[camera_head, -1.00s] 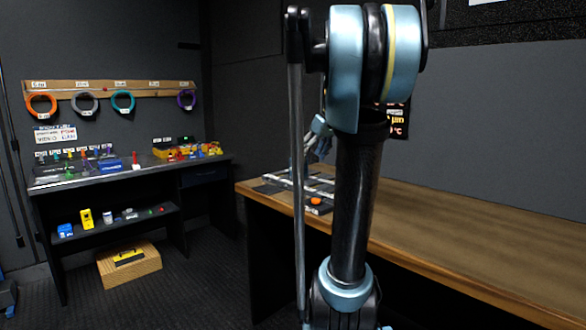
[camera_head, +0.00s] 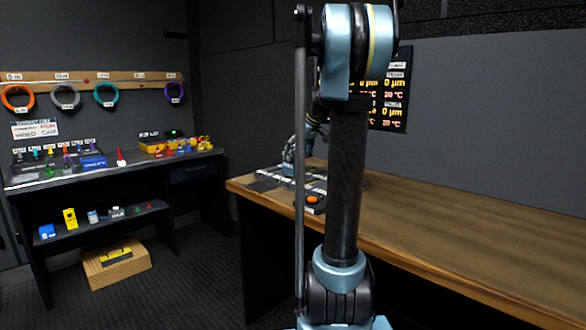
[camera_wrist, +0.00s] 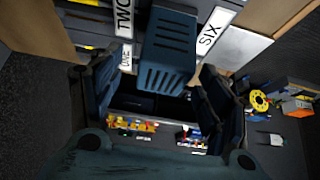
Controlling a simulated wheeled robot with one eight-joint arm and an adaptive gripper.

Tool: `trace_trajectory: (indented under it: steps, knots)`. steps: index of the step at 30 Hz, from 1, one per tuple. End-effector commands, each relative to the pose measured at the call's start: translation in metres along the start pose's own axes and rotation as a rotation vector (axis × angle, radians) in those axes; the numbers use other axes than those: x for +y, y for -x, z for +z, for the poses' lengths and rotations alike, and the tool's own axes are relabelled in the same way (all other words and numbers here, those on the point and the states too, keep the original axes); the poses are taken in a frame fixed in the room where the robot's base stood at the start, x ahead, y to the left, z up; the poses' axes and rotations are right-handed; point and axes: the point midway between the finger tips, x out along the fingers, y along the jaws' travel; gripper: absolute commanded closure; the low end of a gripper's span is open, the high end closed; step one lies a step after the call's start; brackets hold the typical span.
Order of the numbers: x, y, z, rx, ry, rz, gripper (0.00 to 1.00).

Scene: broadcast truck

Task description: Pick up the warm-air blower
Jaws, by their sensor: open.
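A dark blue slatted box, which looks like the warm-air blower (camera_wrist: 168,52), shows at the upper middle of the wrist view. It appears upside down there, beside the white labels TWO and SIX. My gripper (camera_wrist: 158,78) is open, with one dark finger on each side of the box. I cannot tell whether either finger touches it. In the head view my gripper (camera_head: 298,158) is low over the far left end of the wooden table, partly behind my arm. The blower cannot be made out clearly there.
The long wooden table (camera_head: 450,220) is bare on its right side. A small box with an orange button (camera_head: 313,202) sits near its left front edge. A dark bench (camera_head: 110,170) with several small items stands left, and a lit display (camera_head: 388,100) hangs behind.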

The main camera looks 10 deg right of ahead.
Motion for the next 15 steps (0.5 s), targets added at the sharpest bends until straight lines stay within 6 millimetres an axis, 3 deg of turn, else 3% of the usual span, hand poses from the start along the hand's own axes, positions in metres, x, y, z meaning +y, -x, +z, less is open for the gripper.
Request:
trace_trajectory:
  steps: [3, 15]
  knots:
    - [-0.001, -0.014, -0.001, 0.0, 0.001, -0.001, 0.3]
    - [-0.002, -0.04, -0.004, 0.0, 0.001, -0.001, 0.3]
